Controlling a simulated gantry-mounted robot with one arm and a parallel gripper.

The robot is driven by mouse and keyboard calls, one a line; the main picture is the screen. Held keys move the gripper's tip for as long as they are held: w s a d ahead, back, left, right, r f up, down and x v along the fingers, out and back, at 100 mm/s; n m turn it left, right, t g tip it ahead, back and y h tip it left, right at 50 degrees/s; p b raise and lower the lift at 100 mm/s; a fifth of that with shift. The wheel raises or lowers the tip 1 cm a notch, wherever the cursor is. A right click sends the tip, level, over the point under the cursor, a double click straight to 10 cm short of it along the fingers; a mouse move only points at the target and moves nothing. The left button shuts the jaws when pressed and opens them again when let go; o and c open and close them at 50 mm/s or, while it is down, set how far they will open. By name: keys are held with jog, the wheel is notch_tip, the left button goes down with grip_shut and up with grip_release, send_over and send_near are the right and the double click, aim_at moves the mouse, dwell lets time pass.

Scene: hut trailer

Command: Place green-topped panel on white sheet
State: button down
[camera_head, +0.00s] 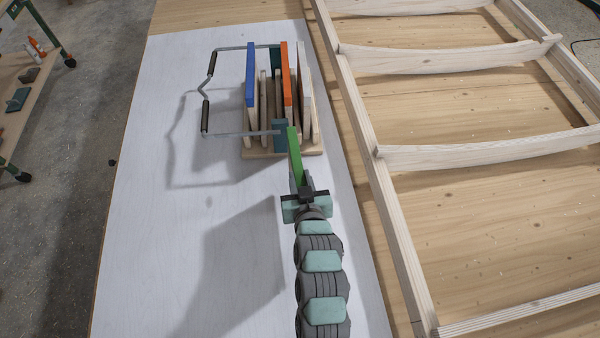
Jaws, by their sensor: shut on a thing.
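The green-topped panel (294,150) is seen nearly edge-on, with its green edge facing up. My gripper (303,186) is shut on the near end of the panel. The panel stands upright just in front of the wooden rack (262,154); I cannot tell whether it touches the rack or how high it is held. The white sheet (150,240) covers the table below the rack and my arm. A large shadow falls on the sheet left of my gripper. My gripper's fingers are partly hidden by its own body.
The rack holds a blue-topped panel (250,75), an orange-topped panel (286,72) and several plain boards. A wooden frame (362,130) lies to the right. The sheet's left and front areas are clear.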

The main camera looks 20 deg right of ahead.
notch_tip(320, 180, down, 9)
jog(key=shift+p, duration=0.3)
jog(key=shift+r, duration=0.1)
jog(key=c, duration=1.2)
grip_release()
jog(key=v, duration=1)
jog(key=shift+s, duration=0.2)
jog(key=shift+p+v, duration=0.4)
jog(key=shift+v, duration=0.35)
